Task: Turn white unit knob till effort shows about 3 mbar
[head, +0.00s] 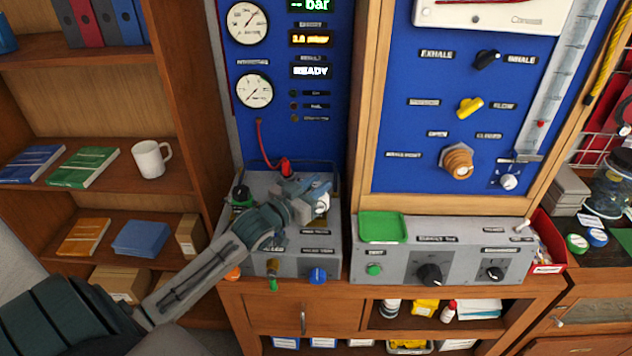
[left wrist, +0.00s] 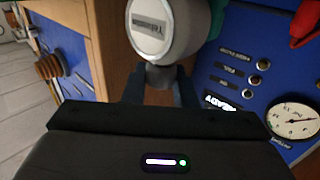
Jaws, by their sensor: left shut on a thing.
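The white unit knob (head: 322,202) is on the left grey bench unit, partly hidden by my gripper. My left gripper (head: 312,193) is shut on it. In the left wrist view, a pale round part with a label (left wrist: 163,28) stands just beyond my fingers (left wrist: 160,85); I cannot tell for sure that it is the same knob. The orange effort display (head: 312,39) on the blue panel seems to read about 2.8 mbar, but its digits are small and blurred. My right gripper is not in view.
Beside my gripper are a red fitting (head: 285,167) on a hose and a green-and-black knob (head: 241,195). A blue knob (head: 318,276) is on the unit's front. A grey control box with a green tray (head: 383,226) stands to the right. A shelf with a mug (head: 150,159) is at left.

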